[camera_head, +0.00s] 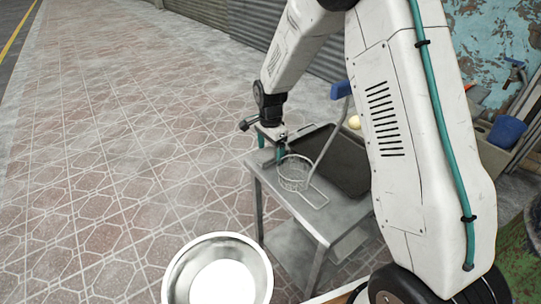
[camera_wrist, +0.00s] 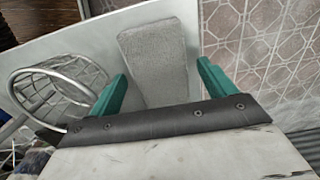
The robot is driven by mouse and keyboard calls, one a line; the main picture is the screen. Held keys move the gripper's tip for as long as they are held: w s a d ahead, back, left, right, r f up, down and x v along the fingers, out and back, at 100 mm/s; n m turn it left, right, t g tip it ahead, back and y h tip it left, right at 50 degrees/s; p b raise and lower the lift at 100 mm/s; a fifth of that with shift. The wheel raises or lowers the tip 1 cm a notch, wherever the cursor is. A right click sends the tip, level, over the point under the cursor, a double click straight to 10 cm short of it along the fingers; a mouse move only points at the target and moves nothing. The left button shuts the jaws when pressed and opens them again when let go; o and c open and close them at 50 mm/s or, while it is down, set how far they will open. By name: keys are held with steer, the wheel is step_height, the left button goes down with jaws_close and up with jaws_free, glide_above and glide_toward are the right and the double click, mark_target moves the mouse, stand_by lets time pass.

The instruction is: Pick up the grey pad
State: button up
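The grey pad (camera_wrist: 153,62) shows in the wrist view as a flat, rough, light-grey block lying on the metal table (camera_head: 269,176). My gripper (camera_wrist: 162,85) has green fingers standing wide apart, one to each side of the pad's near end in the picture. The fingers are open and nothing is between them in a grip. The pad's near end is hidden behind the dark bar of my gripper. In the head view my gripper (camera_head: 270,147) is over the table's far left corner, and the pad cannot be made out there.
A wire basket (camera_head: 294,173) with a long handle stands close beside my gripper; it also shows at left in the wrist view (camera_wrist: 60,88). A dark tray (camera_head: 343,165) lies on the table's right part. A metal bowl (camera_head: 179,284) is in front. Open paving lies left.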

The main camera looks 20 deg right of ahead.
mark_target(270, 151)
steer(key=c, duration=0.8)
steer(key=shift+c, duration=0.2)
steer(key=shift+r, duration=0.1)
steer(key=shift+r, duration=0.55)
step_height(270, 151, up, 2)
steer(key=shift+r, duration=0.15)
steer(key=s+a, duration=1)
steer(key=a, duration=0.4)
steer(key=shift+s+a, duration=0.3)
steer(key=shift+a, duration=0.05)
